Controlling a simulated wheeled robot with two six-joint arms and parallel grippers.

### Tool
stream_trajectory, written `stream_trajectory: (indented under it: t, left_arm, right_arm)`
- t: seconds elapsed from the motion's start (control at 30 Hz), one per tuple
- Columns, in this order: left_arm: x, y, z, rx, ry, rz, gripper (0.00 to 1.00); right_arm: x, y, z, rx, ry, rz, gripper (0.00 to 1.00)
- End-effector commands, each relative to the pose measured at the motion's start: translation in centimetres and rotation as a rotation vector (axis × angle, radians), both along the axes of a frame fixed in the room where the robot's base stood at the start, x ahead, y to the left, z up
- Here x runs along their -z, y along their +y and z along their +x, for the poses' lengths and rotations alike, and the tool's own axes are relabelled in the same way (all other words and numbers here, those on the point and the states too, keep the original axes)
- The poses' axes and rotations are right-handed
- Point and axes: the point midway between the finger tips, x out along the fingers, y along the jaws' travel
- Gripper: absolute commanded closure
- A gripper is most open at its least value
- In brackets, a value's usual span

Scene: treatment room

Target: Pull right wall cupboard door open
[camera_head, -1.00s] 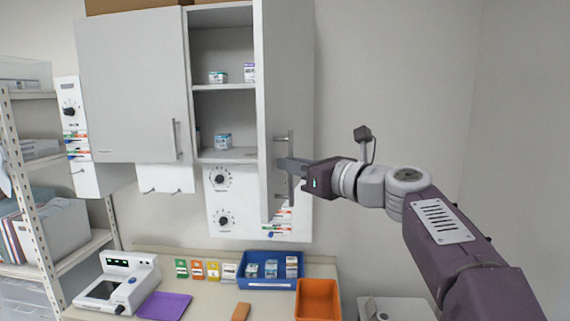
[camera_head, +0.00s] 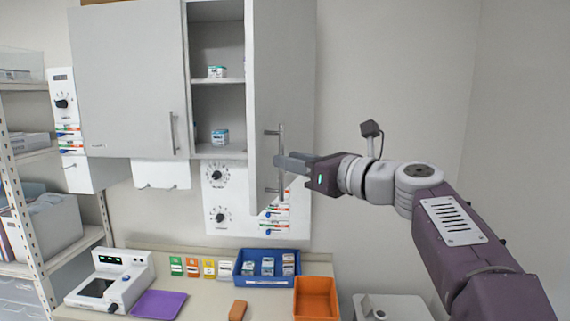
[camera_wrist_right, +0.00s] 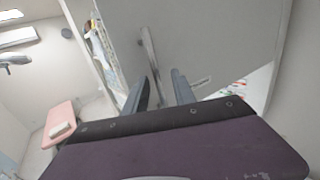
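The right wall cupboard door (camera_head: 265,80) is grey and stands partly open, hinged at its right side. Its outer face is towards me, with a vertical bar handle (camera_head: 281,185) low on it. My right gripper (camera_head: 283,161) reaches in from the right at the handle. My left gripper is in neither view.
The left cupboard door (camera_head: 130,80) is closed. Small boxes (camera_head: 220,136) stand on the open shelves. Below, the counter holds a blue bin (camera_head: 240,278), an orange bin (camera_head: 316,299), a purple tray (camera_head: 160,305) and a white device (camera_head: 115,275). The wall right of the door is bare.

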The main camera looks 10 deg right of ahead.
Motion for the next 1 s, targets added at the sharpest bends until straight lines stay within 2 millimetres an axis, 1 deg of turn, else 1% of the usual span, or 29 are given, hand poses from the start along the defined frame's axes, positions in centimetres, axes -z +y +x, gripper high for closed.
stream_trajectory:
  t: [0.03, 0.1, 0.2, 0.3, 0.43, 0.77, 0.83, 0.87, 0.93, 0.97, 1.0]
  left_arm:
    - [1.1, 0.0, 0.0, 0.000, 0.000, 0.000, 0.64]
    - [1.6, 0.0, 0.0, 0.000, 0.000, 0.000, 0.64]
    - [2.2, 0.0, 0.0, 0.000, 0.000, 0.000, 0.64]
    - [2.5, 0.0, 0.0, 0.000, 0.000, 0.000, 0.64]
    - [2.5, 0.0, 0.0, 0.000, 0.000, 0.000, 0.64]
    - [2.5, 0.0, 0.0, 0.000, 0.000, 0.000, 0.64]
    - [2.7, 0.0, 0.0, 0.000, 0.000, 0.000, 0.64]
    - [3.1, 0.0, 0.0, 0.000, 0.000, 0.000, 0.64]
    - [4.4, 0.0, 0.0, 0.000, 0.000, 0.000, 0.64]
    - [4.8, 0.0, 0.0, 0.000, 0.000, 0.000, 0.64]
    - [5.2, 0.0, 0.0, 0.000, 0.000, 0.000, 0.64]
  right_arm:
    - [0.5, -1.0, -1.0, 0.007, -0.004, -0.001, 0.68]
    - [0.5, -2.0, -2.3, 0.008, -0.004, 0.000, 0.68]
    - [0.4, -3.1, -4.0, 0.007, -0.004, 0.000, 0.68]
    - [0.2, -3.9, -5.1, 0.004, -0.002, 0.003, 0.68]
    - [0.1, -4.2, -5.7, 0.001, -0.002, 0.003, 0.68]
    - [0.0, -4.2, -5.7, 0.000, -0.002, 0.003, 0.68]
    - [0.3, -3.7, -5.7, -0.012, -0.001, 0.003, 0.68]
    - [0.7, -3.0, -5.7, -0.030, 0.000, 0.004, 0.68]
    - [2.9, -0.3, -5.4, -0.105, 0.024, 0.016, 0.68]
    - [4.7, 0.8, -5.1, -0.137, 0.060, 0.028, 0.68]
    - [7.6, 2.0, -4.7, -0.166, 0.123, 0.024, 0.68]
